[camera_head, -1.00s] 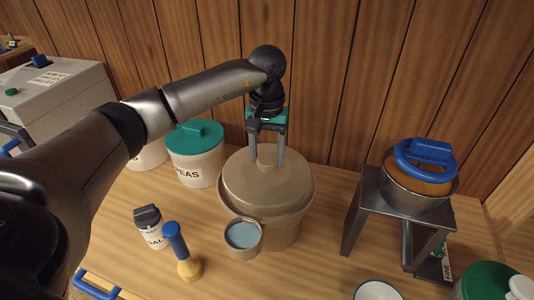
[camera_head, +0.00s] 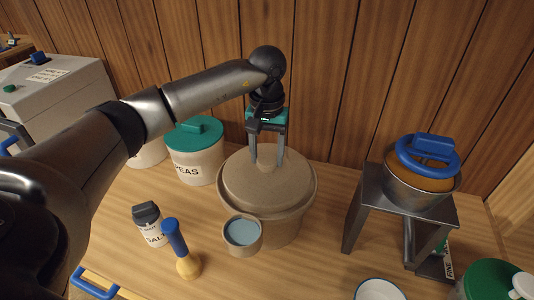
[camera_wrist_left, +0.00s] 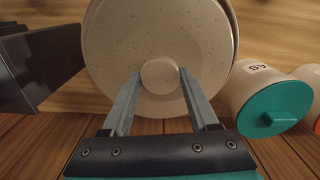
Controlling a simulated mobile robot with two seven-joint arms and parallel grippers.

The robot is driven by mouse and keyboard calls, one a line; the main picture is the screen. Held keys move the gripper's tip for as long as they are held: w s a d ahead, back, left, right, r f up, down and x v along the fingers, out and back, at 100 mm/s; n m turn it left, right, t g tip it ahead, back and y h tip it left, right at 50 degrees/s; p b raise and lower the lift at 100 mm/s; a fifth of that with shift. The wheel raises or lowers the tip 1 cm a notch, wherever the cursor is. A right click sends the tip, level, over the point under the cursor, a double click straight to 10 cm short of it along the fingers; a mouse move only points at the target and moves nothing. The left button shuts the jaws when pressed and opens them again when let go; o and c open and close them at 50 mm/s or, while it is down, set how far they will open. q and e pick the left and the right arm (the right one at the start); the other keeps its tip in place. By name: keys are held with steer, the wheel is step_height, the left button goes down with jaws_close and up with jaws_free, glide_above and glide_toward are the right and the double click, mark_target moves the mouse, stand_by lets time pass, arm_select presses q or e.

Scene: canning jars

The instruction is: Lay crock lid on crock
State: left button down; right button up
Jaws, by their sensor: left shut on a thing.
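The crock lid (camera_head: 255,187) is a round speckled beige disc with a central knob, and it also shows in the wrist view (camera_wrist_left: 160,30). My left gripper (camera_head: 267,163) points down from above and is shut on the knob, with a finger on each side in the wrist view (camera_wrist_left: 159,74). The lid lies over the mouth of the beige crock (camera_head: 287,232), nearly level and roughly centred. The crock's opening is hidden by the lid. I cannot tell whether the lid rests fully on the rim. My right gripper is not in view.
A small pot with blue-grey contents (camera_head: 242,232) stands close in front of the crock. A metal stand (camera_head: 437,208) holds a pan on the right.

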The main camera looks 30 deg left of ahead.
arm_select(q)
steer(key=shift+c, duration=0.4)
jaws_free()
step_height(320, 180, up, 15)
steer(key=shift+r+p, duration=0.2)
steer(key=shift+p, duration=0.2)
steer(key=shift+f, duration=0.1)
